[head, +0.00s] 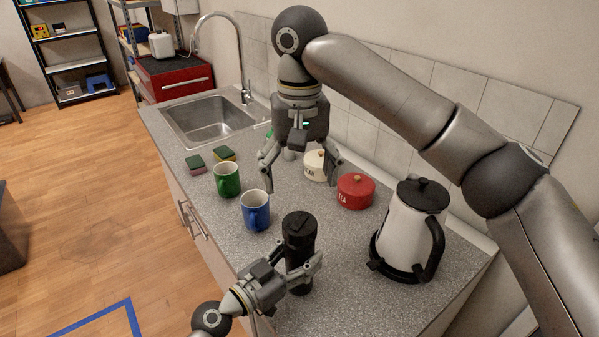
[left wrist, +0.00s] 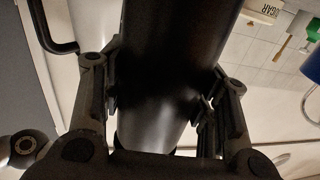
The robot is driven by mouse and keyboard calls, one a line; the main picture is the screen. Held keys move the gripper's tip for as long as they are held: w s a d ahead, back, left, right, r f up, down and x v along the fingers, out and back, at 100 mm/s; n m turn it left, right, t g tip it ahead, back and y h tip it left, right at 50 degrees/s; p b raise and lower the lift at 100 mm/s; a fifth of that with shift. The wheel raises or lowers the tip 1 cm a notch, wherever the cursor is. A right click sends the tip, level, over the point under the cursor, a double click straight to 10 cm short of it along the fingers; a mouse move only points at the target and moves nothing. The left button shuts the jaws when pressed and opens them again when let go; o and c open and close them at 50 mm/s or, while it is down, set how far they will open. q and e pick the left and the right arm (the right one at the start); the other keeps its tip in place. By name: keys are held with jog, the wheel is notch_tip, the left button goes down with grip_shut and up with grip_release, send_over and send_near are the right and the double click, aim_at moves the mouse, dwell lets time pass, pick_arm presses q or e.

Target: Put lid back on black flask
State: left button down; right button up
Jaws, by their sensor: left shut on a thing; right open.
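The black flask (head: 300,236) stands upright at the near edge of the counter in the head view. My left gripper (head: 303,267) is shut around its body, and in the left wrist view the dark flask (left wrist: 168,70) fills the space between the fingers. The top of the flask is dark, and I cannot tell whether a lid sits on it. I cannot make out a separate lid. My right gripper (head: 301,172) is open and points down over the back of the counter, beyond the flask.
A blue mug (head: 255,211) and a green mug (head: 227,180) stand left of the flask. A white kettle (head: 405,225) stands right of it. A red tea canister (head: 356,191) and a cream sugar canister (head: 316,166) stand near the right gripper. Two sponges (head: 195,164) lie by the sink (head: 208,119).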

pick_arm(q)
jog(key=shift+c, duration=2.4)
grip_release()
jog(key=v, duration=1.2)
jog(key=shift+a, duration=0.1)
